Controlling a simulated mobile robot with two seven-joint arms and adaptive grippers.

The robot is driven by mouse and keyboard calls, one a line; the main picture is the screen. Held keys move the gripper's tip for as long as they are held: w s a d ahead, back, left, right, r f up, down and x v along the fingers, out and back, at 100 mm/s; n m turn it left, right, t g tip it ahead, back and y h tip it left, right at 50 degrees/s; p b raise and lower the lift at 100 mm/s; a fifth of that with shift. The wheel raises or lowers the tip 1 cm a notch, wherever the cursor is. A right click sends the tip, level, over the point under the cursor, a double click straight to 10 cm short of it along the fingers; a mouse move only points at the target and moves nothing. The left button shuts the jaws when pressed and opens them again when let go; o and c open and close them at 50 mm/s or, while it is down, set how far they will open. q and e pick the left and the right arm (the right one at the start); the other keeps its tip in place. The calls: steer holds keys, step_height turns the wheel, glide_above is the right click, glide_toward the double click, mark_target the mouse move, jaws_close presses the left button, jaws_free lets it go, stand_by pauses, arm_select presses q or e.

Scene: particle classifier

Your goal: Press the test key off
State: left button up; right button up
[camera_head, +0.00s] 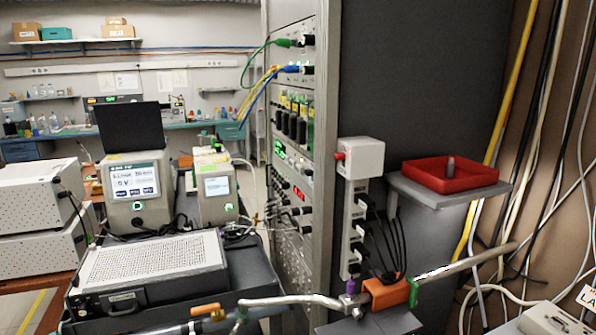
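A grey instrument (171,205) with a lit touch screen (134,182) stands left of centre. A small green-lit button (137,206) sits below its screen. To its right is a narrower grey device (204,206) with a smaller screen (217,186) and a green mark below it. The screen labels are too small to read, so I cannot tell which control is the test key or whether it is on or off. Neither of my grippers is in view.
A perforated metal case (150,258) lies on a black cart in front of the instrument. A tall equipment rack (296,110) with cables stands at centre. A metal pipe (290,300) crosses the foreground. A red tray (450,176) sits on a shelf at right.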

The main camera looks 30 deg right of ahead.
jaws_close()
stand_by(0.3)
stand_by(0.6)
